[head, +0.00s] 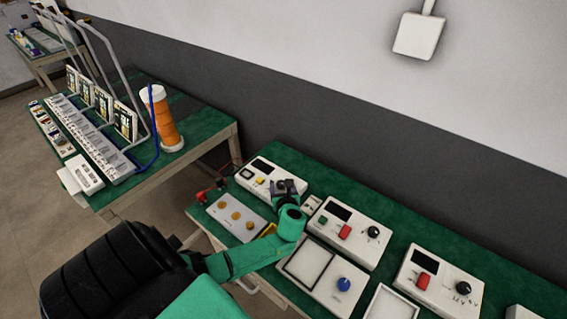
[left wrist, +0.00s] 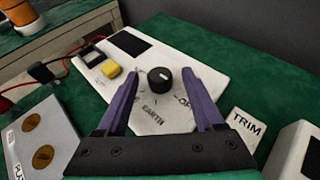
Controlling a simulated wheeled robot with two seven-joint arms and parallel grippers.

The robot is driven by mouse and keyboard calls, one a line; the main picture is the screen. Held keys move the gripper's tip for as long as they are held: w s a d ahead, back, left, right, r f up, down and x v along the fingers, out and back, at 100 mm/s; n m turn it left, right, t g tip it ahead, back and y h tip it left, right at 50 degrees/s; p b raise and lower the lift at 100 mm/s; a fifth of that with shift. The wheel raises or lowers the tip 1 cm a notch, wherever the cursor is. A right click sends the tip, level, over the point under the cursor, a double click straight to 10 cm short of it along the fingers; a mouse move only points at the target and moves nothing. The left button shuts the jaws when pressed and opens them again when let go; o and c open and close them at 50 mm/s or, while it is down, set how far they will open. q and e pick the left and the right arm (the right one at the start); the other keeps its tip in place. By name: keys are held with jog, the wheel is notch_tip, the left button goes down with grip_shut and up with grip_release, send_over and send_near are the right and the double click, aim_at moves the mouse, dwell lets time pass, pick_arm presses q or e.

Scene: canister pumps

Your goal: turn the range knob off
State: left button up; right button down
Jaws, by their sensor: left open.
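A black round knob (left wrist: 160,79) stands on a white instrument panel (left wrist: 120,70) with a yellow button and a dark display. "EARTH" and other partly readable marks are printed around the knob; I cannot read the word "range". A pale mark shows on the knob's top, but its exact setting is unclear. My left gripper (left wrist: 157,95) is open, its two purple fingers on either side of the knob and apart from it. In the head view the left gripper (head: 285,187) is over the right end of this panel (head: 262,166) and hides the knob. My right gripper is not in view.
A box with several brass discs (head: 238,214) lies in front of the panel. A "TRIM" label (left wrist: 247,127) is to its right. More panels with black knobs (head: 373,232) (head: 463,287) and a blue knob (head: 343,284) stand along the green bench.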

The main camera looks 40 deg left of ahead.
pick_arm(q)
jog(key=v, duration=1.4)
jog(key=shift+s+d, duration=0.1)
jog(key=shift+d, duration=0.05)
